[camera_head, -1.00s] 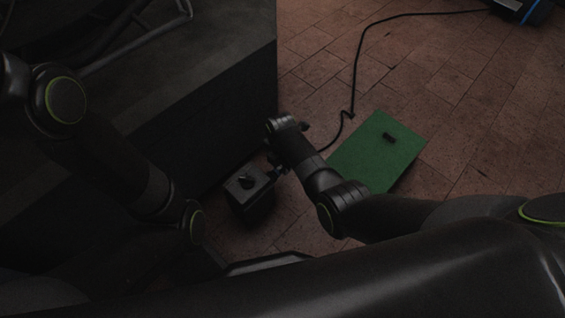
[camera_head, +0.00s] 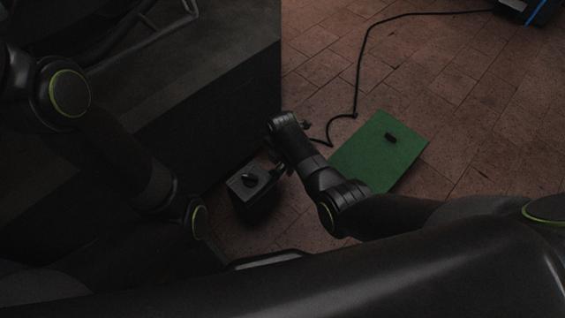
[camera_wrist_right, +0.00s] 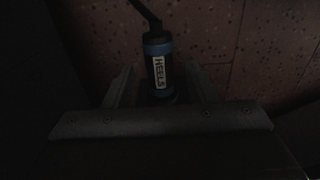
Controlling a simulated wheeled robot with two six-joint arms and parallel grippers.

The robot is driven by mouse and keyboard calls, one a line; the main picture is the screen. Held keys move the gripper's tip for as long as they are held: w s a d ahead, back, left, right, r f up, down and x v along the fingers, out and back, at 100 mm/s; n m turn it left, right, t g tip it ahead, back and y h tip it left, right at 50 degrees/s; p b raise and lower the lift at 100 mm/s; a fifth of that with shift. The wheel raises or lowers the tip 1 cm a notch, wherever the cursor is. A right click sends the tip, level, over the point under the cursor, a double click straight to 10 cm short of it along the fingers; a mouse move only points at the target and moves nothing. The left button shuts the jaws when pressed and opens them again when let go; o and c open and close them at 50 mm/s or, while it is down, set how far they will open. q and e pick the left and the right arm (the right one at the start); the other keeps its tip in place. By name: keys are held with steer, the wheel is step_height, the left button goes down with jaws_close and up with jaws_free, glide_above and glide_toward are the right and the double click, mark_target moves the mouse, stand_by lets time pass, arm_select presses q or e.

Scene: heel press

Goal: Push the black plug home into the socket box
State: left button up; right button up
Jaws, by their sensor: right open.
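The black plug (camera_wrist_right: 160,65) shows in the right wrist view as an upright dark cylinder with blue bands and a white label reading "HEELS"; a cable leaves its top. It appears between the two fingers of my right gripper (camera_wrist_right: 162,88), which stand apart on either side. Its lower end is dark and hard to make out. In the head view a dark box (camera_head: 241,188), apparently the socket box, has a grey top with a black round piece on it. My right gripper (camera_head: 280,170) is beside the box's upper right. My left gripper does not show.
A green board (camera_head: 372,160) with a small black piece (camera_head: 391,137) lies right of my right arm. A black cable (camera_head: 357,75) runs from a blue-edged device (camera_head: 525,8) toward my right wrist. A large dark block (camera_head: 240,85) stands at left. Tiled floor is open at right.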

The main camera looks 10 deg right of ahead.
step_height(320, 180, up, 16)
steer(key=p, duration=1)
steer(key=shift+r, duration=0.15)
